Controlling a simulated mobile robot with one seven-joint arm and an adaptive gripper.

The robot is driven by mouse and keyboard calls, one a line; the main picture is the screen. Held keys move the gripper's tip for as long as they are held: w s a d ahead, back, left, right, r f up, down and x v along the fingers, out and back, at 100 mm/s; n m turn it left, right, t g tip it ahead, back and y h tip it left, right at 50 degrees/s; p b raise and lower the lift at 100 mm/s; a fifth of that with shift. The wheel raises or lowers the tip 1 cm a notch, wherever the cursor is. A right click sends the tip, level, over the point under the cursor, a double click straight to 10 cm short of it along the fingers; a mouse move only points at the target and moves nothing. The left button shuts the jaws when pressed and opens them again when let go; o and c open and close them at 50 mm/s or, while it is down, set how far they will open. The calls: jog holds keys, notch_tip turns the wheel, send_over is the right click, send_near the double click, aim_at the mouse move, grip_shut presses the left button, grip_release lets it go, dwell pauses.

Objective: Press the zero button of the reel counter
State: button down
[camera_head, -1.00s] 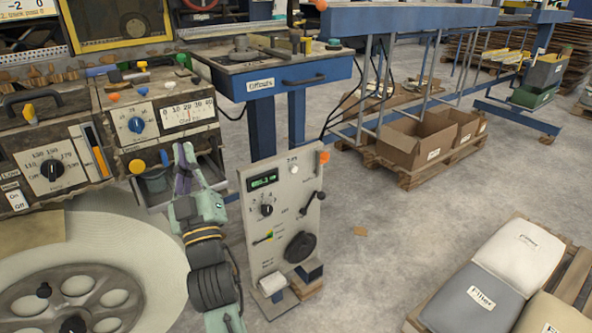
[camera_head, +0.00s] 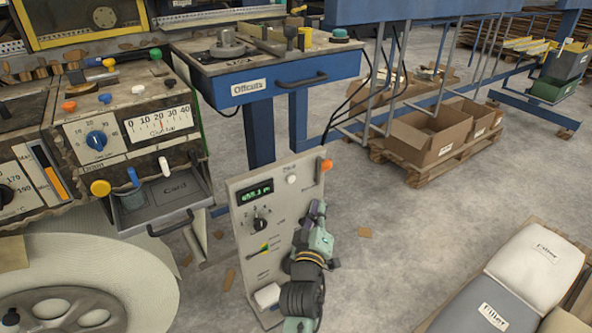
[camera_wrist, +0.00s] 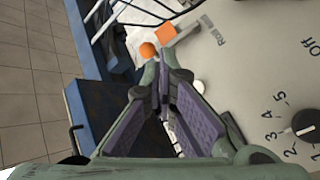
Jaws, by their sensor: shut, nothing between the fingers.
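The reel counter is a pale upright panel (camera_head: 238,225) with a green lit display (camera_head: 255,192), a black selector knob (camera_head: 260,224) and a small white round button (camera_head: 291,179) near its top. I cannot read the label by the button. My gripper (camera_head: 318,210) is in front of the panel's right part, below and right of the button, and hides the crank area. In the wrist view my gripper (camera_wrist: 163,75) is shut and empty. There the white button (camera_wrist: 199,86) shows just beside the fingers, partly hidden. I see no contact with it.
An orange knob (camera_head: 326,165) sticks out at the panel's upper right corner, near my fingers. A blue offcuts table (camera_head: 275,88) stands behind. An open drawer (camera_head: 160,205) is to the left. The floor right of the panel is mostly clear.

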aim_at(291, 179)
jog(key=shift+w+d+f, duration=0.1)
jog(key=shift+w+d, duration=0.05)
jog(key=shift+d, duration=0.05)
jog(key=shift+a, duration=0.1)
jog(key=w+a+b, duration=0.4)
jog(key=w+a, duration=0.1)
jog(key=w, duration=0.2)
dwell(0.4)
jog(key=shift+w+a, duration=0.1)
dwell(1.3)
jog(key=shift+w+a, duration=0.15)
jog(key=shift+w, duration=0.1)
